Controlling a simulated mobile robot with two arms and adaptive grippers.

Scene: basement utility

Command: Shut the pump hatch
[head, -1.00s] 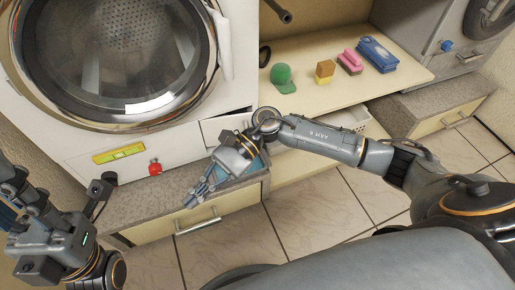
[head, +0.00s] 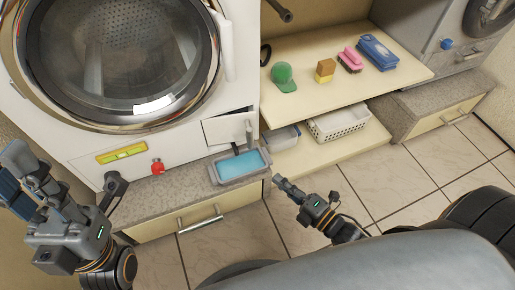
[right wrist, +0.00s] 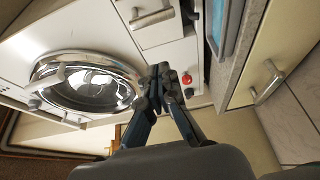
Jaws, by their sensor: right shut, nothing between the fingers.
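The pump hatch (head: 226,129) is a white panel low on the right of the washer front. It stands ajar, with a dark gap at its edge and a grey handle at its right. It also shows in the right wrist view (right wrist: 150,28), at the top. My right gripper (head: 281,184) is shut and empty, lower right of the hatch and apart from it. Its closed fingertips show in the right wrist view (right wrist: 160,82). My left gripper (head: 18,172) is at the left edge, away from the hatch; its finger gap is unclear.
A grey tray (head: 214,176) with blue contents sits on the ledge below the hatch. A red knob (head: 157,167) and yellow level (head: 121,153) are left of it. A white basket (head: 338,124) stands on the lower shelf. The floor in front is clear.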

